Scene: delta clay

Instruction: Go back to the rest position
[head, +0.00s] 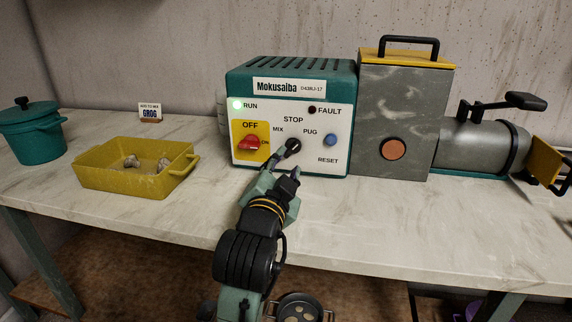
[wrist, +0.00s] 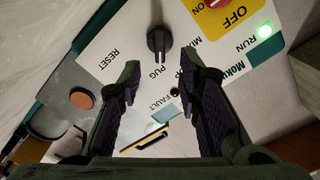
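My gripper (head: 287,168) is in front of the control panel (head: 334,118) of the teal Mokusaiba machine. In the wrist view my gripper (wrist: 161,68) is open, its two dark fingers apart with nothing between them. The black selector knob (wrist: 158,41) is just beyond the fingertips; its pale mark points toward the PUG label. The knob also shows in the head view (head: 293,146), close to my fingertips. I cannot tell whether they touch. The RUN lamp (head: 238,104) glows green and the FAULT lamp (head: 312,109) is dark.
A red switch (head: 250,142) and a blue RESET button (head: 330,140) flank the knob. A grey hopper (head: 405,115) and barrel stand right. A yellow tray (head: 120,182) with small lumps, a teal pot (head: 30,135) and a GROG card (head: 150,110) stand left. The front countertop is clear.

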